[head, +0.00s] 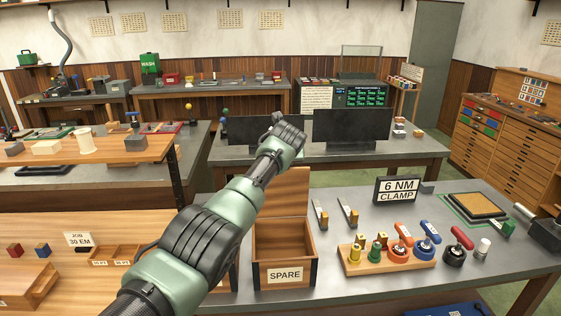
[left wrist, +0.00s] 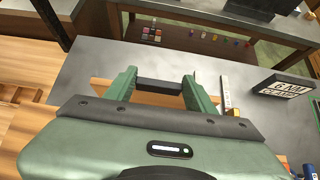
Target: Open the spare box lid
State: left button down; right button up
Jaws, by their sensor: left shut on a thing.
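The spare box (head: 285,275) is a wooden box with a white SPARE label, standing on the grey bench. Its front and open inside show in the head view. Its wooden lid (head: 290,190) stands raised at the back of the box, partly hidden by my left arm. My left gripper (head: 280,124) is above the lid in the head view. In the left wrist view, my left gripper (left wrist: 162,84) has a dark bar (left wrist: 160,86) between its fingers, with the lid's wood (left wrist: 150,98) just below. It is shut on this lid piece. My right gripper is not in view.
A wooden rack of coloured-handled tools (head: 390,255) stands right of the box. Dark monitors (head: 350,125) stand on the bench beyond. A wooden shelf (head: 90,150) is at left.

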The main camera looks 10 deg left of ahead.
pick_arm(q)
jog(key=shift+r, duration=0.2)
jog(key=c, duration=0.5)
grip_release()
jog(key=shift+s, duration=0.2)
jog(key=shift+b+v, duration=1.7)
jog(key=shift+v, duration=2.3)
